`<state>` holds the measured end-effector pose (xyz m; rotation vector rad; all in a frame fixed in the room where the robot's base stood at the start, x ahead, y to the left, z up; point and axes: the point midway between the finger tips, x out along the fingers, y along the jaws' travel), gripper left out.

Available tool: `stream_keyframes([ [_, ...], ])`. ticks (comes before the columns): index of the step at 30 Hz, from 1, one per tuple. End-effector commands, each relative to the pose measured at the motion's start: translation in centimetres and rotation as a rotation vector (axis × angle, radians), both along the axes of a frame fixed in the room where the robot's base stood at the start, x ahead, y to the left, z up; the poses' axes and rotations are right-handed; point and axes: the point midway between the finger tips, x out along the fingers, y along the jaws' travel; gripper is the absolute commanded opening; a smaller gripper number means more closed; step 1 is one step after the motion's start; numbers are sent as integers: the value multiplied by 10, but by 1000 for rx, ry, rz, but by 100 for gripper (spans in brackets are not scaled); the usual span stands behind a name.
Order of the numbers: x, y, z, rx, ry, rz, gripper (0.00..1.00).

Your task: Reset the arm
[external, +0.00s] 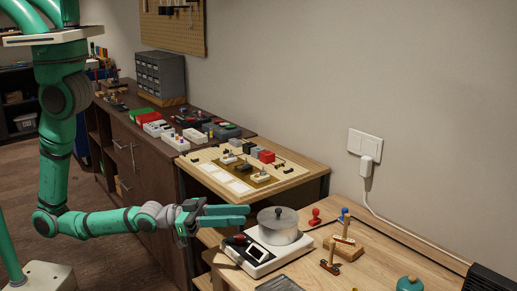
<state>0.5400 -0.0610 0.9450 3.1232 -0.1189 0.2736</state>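My green arm hangs down at the left of the external view and bends right at its elbow. My gripper (247,213) points right, at the front edge of the wooden workbench (410,245). Its green fingers look almost side-on, so the gap between them is unclear. I see nothing held in it. The fingertips are close to a grey lidded pot (278,227) on a white hot plate (250,256); I cannot tell whether they touch.
A raised board (293,178) with small parts stands behind the gripper. Red (315,217) and blue stamps, a wooden stand (344,247) and a teal knob (410,284) are on the bench. A dark cabinet (152,175) stands behind, carrying parts boxes. Floor shows at left.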

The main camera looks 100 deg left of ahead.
Motion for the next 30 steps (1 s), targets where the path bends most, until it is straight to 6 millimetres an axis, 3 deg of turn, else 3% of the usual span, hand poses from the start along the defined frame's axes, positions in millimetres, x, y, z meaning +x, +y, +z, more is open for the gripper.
stream_keyframes([
  [3,-46,2,8,-18,-48,2,32],
  [8,-98,11,3,-33,-43,20,32],
  [21,-228,42,-59,-19,226,59,32],
  [27,-280,54,-72,-1,343,68,32],
  [30,-297,59,-75,5,380,71,32],
])
